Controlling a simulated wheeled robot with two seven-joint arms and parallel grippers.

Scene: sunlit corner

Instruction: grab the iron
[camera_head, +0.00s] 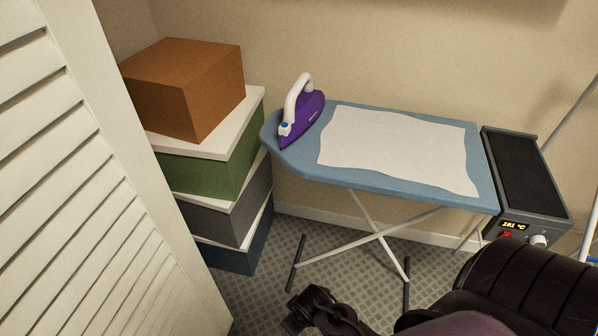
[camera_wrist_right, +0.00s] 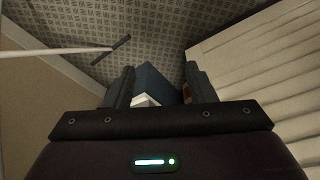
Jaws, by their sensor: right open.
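A purple iron with a white handle (camera_head: 303,116) stands at the left end of the blue ironing board (camera_head: 285,150). A white cloth (camera_head: 395,145) lies on the board to the right of the iron. My right gripper (camera_head: 318,304) is low at the bottom of the head view, in front of and below the board, well apart from the iron. In the right wrist view its two fingers (camera_wrist_right: 160,88) stand wide apart with nothing held between them. The iron does not show in the right wrist view. My left gripper is in neither view.
An orange-brown box (camera_head: 190,90) tops a stack with a green box (camera_head: 215,170) and others, close left of the board. A louvered white door (camera_head: 90,190) fills the left. A dark device with a lit display (camera_head: 525,180) stands right of the board.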

